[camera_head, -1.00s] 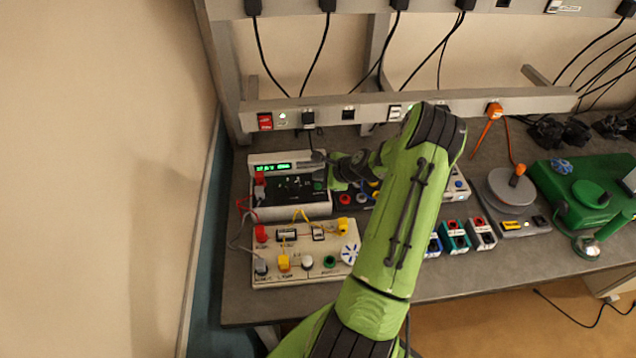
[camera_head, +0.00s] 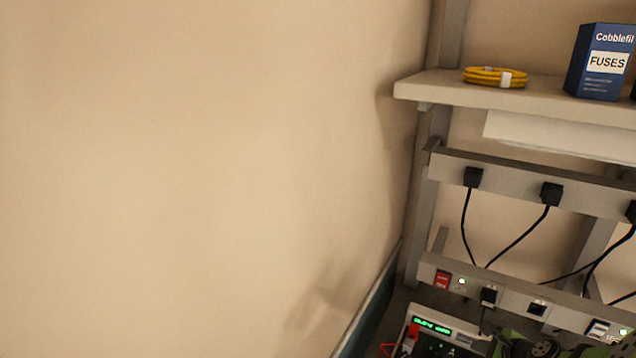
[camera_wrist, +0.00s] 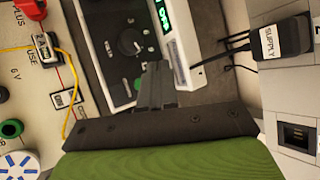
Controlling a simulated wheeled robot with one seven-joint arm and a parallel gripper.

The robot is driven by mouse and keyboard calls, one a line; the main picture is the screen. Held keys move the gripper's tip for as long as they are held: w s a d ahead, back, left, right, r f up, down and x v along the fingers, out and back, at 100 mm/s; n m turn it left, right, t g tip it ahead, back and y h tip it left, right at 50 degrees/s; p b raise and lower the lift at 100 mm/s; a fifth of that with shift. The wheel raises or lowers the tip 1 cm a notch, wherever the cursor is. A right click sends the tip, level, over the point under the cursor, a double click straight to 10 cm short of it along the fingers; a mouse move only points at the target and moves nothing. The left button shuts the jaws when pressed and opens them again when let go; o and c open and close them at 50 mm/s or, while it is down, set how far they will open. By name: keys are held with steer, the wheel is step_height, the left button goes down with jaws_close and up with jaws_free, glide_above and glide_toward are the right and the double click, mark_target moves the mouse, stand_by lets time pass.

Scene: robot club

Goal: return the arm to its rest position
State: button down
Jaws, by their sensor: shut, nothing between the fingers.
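My gripper (camera_wrist: 156,82) shows in the wrist view as dark fingers closed together, with nothing between them. The fingers are over or close to the dark panel (camera_wrist: 112,45) of an instrument with a knob and a lit green display (camera_wrist: 165,17). I cannot tell whether they touch it. In the head view only a little of my green arm shows at the bottom right edge. The same instrument (camera_head: 455,333) is partly cut off there.
A cream board (camera_wrist: 25,75) with terminals and a yellow wire lies left in the wrist view. A black plug (camera_wrist: 280,42) marked SUPPLY is at the right. In the head view, a shelf (camera_head: 440,92) holds a yellow cable coil (camera_head: 495,77) and a blue fuse box (camera_head: 600,62). Bare wall fills the left.

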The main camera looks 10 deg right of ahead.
steer(key=s+a+r+n+g+b, duration=0.1)
steer(key=a+r+n+g+b, duration=0.1)
steer(key=a+r+n, duration=0.7)
steer(key=s+a+r+n+g+b, duration=0.2)
steer(key=a+r+n, duration=0.3)
steer(key=a, duration=0.8)
steer(key=s+a+n+b, duration=0.2)
steer(key=s+a+n, duration=0.3)
steer(key=s, duration=0.4)
steer(key=s+a+r+n+b, duration=0.1)
steer(key=s+a+n, duration=0.4)
steer(key=s, duration=0.4)
steer(key=shift+a+r+n+t+b, duration=0.15)
steer(key=shift+r+n+t+b, duration=0.2)
steer(key=shift+n, duration=0.55)
